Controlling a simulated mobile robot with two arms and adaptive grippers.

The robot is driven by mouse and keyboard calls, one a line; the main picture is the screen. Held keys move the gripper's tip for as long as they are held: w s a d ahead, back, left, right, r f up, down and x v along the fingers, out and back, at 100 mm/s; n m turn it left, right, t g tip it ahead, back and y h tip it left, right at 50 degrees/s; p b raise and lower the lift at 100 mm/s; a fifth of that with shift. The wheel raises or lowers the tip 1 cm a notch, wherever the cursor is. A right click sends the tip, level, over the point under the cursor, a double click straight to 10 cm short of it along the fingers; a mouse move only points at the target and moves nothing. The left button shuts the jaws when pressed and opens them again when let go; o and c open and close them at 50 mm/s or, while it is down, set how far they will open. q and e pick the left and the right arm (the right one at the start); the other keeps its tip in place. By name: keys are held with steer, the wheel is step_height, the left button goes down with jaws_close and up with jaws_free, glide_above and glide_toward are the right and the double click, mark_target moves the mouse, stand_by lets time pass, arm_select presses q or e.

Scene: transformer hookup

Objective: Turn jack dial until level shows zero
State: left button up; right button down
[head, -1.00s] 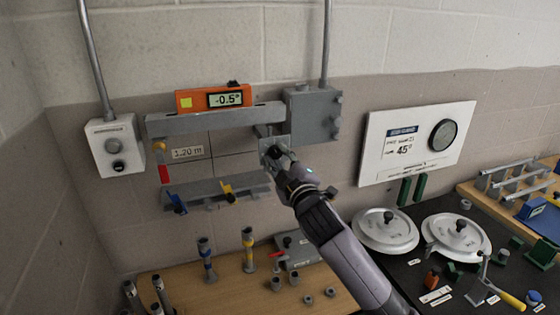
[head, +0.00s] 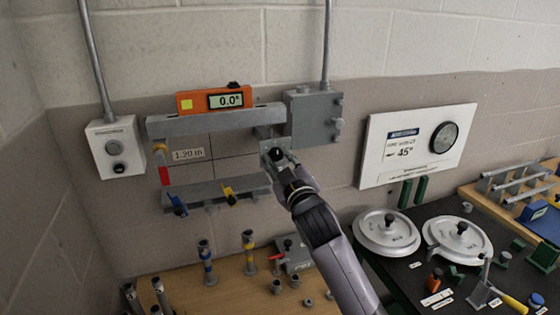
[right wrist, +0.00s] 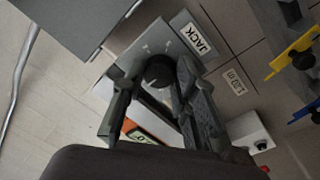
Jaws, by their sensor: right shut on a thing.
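An orange digital level (head: 213,99) sits on the grey upper beam (head: 200,122) on the wall, and its display reads 0.0°. The jack dial is a dark round knob (head: 276,155) on a small grey plate under the beam's right end. In the right wrist view the knob (right wrist: 158,71) is on a plate with a "JACK" label (right wrist: 196,40). My right gripper (head: 282,160) reaches up from below and is shut on the knob; its fingers (right wrist: 155,85) lie on either side of it. My left gripper is not in view.
A grey box (head: 314,118) is fixed right of the dial, close to my gripper. A lower shelf (head: 215,192) with blue and yellow clamps is below the beam. A white sign (head: 418,143) hangs at right. Tables below hold two round lids (head: 387,232) and several small parts.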

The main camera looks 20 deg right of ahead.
steer(key=shift+f, duration=0.15)
steer(key=c, duration=1.3)
jaws_free()
steer(key=s, duration=1.2)
steer(key=shift+f, duration=0.4)
steer(key=shift+f, duration=0.1)
